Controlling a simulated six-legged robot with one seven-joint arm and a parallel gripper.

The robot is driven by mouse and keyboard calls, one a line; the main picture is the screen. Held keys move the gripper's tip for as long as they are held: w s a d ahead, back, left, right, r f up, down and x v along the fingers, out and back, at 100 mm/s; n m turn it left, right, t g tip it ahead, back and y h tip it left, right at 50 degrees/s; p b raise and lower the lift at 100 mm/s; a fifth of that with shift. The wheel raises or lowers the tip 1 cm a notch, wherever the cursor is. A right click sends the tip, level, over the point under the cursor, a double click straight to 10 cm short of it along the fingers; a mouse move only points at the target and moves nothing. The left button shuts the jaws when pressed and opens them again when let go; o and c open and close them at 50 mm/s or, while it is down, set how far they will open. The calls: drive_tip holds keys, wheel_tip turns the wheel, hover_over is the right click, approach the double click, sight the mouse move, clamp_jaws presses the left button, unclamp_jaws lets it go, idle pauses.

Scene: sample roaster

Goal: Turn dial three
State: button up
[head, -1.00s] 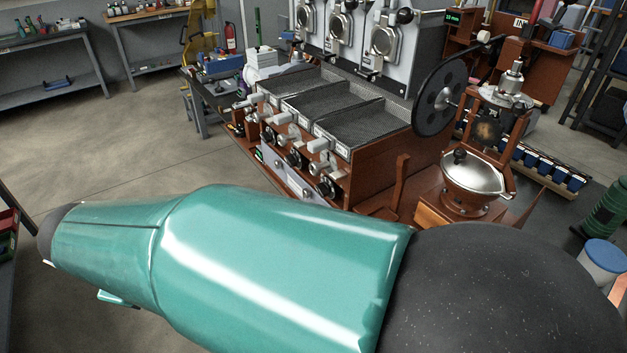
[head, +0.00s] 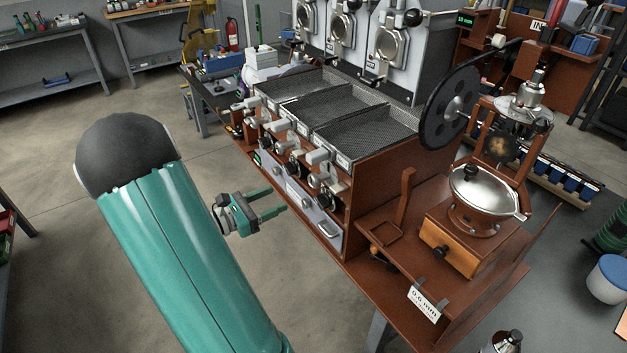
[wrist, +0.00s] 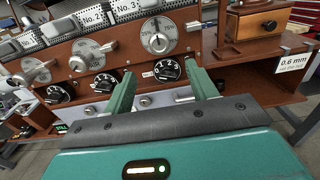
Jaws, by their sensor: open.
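Dial three, a black knob with white numbers (wrist: 167,69), sits on the brown roaster front below the No. 3 label. In the head view it is the nearest black knob (head: 327,197). My gripper (head: 277,199) is open and empty in front of the panel, with a gap to it. In the wrist view its green fingers (wrist: 160,72) stand either side of dial three in the picture, apart from it. The other black dials, two (wrist: 105,83) and one (wrist: 57,94), are to the left.
A round grey scale plate (wrist: 157,36) is just above dial three, and lever handles (wrist: 97,52) stick out to its left. A metal drawer strip (head: 300,195) runs below. A wooden drawer box (head: 462,245) with a metal pan stands right. The floor left is clear.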

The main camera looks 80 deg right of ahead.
sight(311, 183)
drive_tip(key=x, duration=1.3)
drive_tip(key=shift+s+d, duration=0.2)
drive_tip(key=shift+d, duration=0.05)
drive_tip(key=c, duration=1)
